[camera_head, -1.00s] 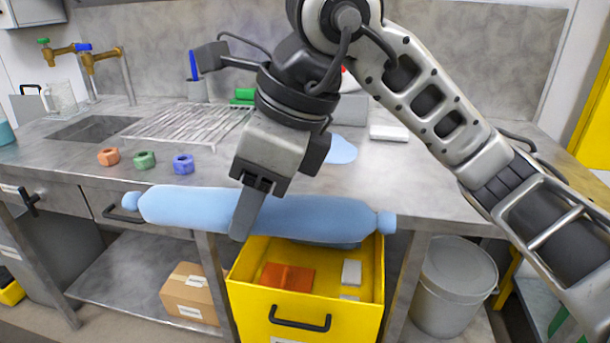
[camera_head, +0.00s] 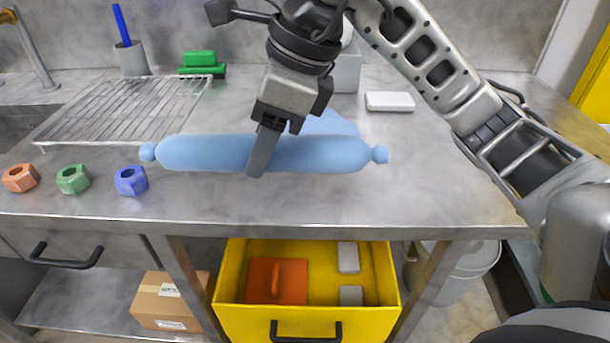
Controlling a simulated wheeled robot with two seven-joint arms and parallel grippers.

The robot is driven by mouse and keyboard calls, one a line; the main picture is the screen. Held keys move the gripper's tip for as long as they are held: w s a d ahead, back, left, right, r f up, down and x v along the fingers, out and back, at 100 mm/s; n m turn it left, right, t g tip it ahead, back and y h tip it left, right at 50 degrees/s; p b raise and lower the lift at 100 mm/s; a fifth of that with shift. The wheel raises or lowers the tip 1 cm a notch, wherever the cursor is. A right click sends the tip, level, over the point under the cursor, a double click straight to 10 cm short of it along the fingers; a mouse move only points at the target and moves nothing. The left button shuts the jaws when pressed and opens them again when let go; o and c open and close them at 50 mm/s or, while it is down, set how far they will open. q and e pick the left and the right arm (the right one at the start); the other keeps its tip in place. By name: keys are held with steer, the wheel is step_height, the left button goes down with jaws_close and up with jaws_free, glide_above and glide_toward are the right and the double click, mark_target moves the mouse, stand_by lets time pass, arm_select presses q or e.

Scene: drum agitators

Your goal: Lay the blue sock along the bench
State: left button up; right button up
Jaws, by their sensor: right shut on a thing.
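The blue sock (camera_head: 205,153) is a long light-blue sausage shape with a knob at each end. It lies level across the picture, over the grey metal bench (camera_head: 430,195), with its length along the bench's front edge. My right gripper (camera_head: 262,160) is shut on the sock near its middle, with one finger showing in front of it. I cannot tell whether the sock touches the bench top. A flat light-blue patch (camera_head: 332,123) shows behind the sock, partly hidden. My left gripper is out of view.
Orange, green and blue nuts (camera_head: 130,180) sit at the left front of the bench. A wire rack (camera_head: 125,110), a green block (camera_head: 200,64) and a white bar (camera_head: 390,101) lie further back. An open yellow drawer (camera_head: 230,275) sticks out below the front edge.

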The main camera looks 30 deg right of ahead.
steer(key=d+f, duration=0.5)
steer(key=shift+w+f+b, duration=0.25)
steer(key=shift+b, duration=0.1)
steer(key=shift+d+f, duration=0.15)
steer(key=shift+d, duration=0.05)
steer(key=f, duration=0.3)
steer(key=shift+d, duration=0.3)
steer(key=shift+w+f, duration=0.1)
steer(key=shift+f, duration=0.25)
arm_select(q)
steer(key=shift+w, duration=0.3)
